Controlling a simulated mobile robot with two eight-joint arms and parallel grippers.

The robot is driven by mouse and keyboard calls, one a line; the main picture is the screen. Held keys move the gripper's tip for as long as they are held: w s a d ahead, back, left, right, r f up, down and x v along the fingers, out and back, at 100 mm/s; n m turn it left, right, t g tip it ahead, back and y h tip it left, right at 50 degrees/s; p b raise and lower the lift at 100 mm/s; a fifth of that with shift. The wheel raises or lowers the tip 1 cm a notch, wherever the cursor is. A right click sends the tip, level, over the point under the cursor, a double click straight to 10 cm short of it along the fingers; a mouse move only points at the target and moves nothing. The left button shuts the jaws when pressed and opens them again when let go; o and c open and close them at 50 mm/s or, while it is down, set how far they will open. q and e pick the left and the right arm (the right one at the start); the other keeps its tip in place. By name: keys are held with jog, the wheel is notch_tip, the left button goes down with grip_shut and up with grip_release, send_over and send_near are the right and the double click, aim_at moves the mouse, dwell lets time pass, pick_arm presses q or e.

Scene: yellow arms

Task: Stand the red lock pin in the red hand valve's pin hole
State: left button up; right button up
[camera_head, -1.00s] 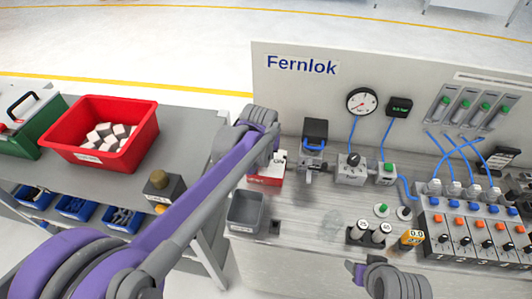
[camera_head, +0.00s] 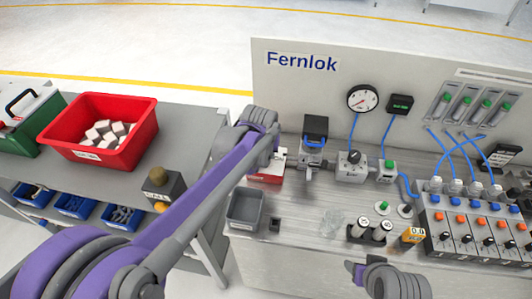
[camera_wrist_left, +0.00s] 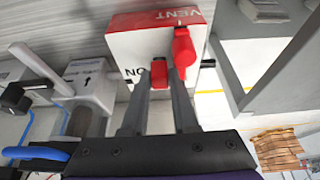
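The hand valve (camera_wrist_left: 192,40) is a white and red block marked VENT and ON, with a red lever (camera_wrist_left: 183,50) on it. In the left wrist view my left gripper (camera_wrist_left: 159,80) has its two fingers on either side of a small red piece, apparently the lock pin (camera_wrist_left: 159,73), against the valve's face. The fingers look closed on it; whether it sits in the pin hole is hidden. In the head view the valve (camera_head: 268,176) is partly behind my left arm. My right gripper (camera_head: 354,268) is low at the bottom, away from the valve; its fingers are unclear.
A grey bin (camera_head: 246,207) stands in front of the valve. A lock-like block (camera_head: 315,138) and a regulator (camera_head: 351,166) stand to its right. Weights (camera_head: 371,231) and a manifold (camera_head: 470,235) are farther right. A red bin (camera_head: 100,132) is on the left bench.

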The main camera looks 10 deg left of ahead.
pick_arm(q)
jog(key=o, duration=0.4)
pick_arm(e)
jog(key=shift+d, duration=0.1)
pick_arm(q)
jog(key=shift+a, duration=0.1)
dwell(0.3)
notch_tip(320, 180, up, 9)
jog(key=p, duration=0.5)
jog(key=shift+w+r, duration=0.1)
pick_arm(e)
notch_tip(320, 180, up, 7)
jog(key=w, duration=0.2)
jog(key=shift+w+f, duration=0.2)
jog(key=shift+w, duration=0.2)
